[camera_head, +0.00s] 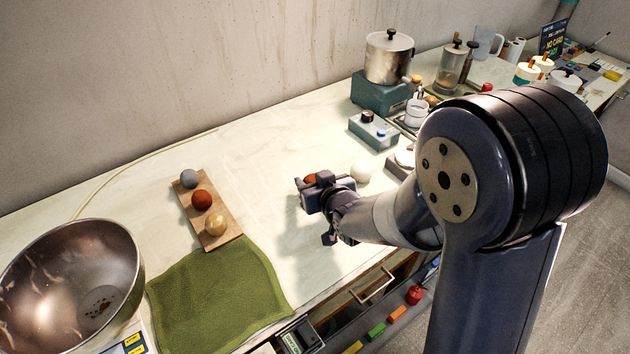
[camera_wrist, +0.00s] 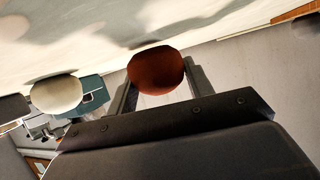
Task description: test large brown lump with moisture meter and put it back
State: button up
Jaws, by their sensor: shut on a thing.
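My gripper (camera_head: 318,194) is shut on a reddish-brown lump (camera_wrist: 156,72), held between its two fingers in the wrist view. In the head view only a small part of this lump (camera_head: 309,178) shows past my gripper, over the middle of the counter. A similar red-brown lump (camera_head: 202,199) sits on a wooden board (camera_head: 222,228), between a grey lump (camera_head: 190,178) and a tan lump (camera_head: 215,224). A dark handheld device with a pale display (camera_head: 298,340), possibly the moisture meter, is at the counter's front edge; I cannot tell for sure.
A whitish lump (camera_head: 360,172) is right of my gripper; it also shows in the wrist view (camera_wrist: 56,94). A green cloth (camera_head: 215,295) and metal bowl (camera_head: 75,280) are at left. A blue-grey knob box (camera_head: 373,131) and a pot (camera_head: 389,58) stand behind. Counter between board and gripper is clear.

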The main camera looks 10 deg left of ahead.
jog(key=o, duration=1.3)
jog(key=shift+s+d+f, duration=0.1)
jog(key=shift+s+f, duration=0.1)
jog(key=shift+f, duration=0.4)
jog(key=shift+s+d+f, duration=0.1)
jog(key=shift+s+f, duration=0.05)
jog(key=shift+f, duration=0.4)
jog(key=shift+s+d+r, duration=0.1)
jog(key=v, duration=0.3)
jog(key=r+v, duration=0.1)
jog(key=v, duration=0.3)
jog(key=r+v, duration=0.1)
jog(key=v, duration=0.2)
jog(key=shift+r, duration=0.25)
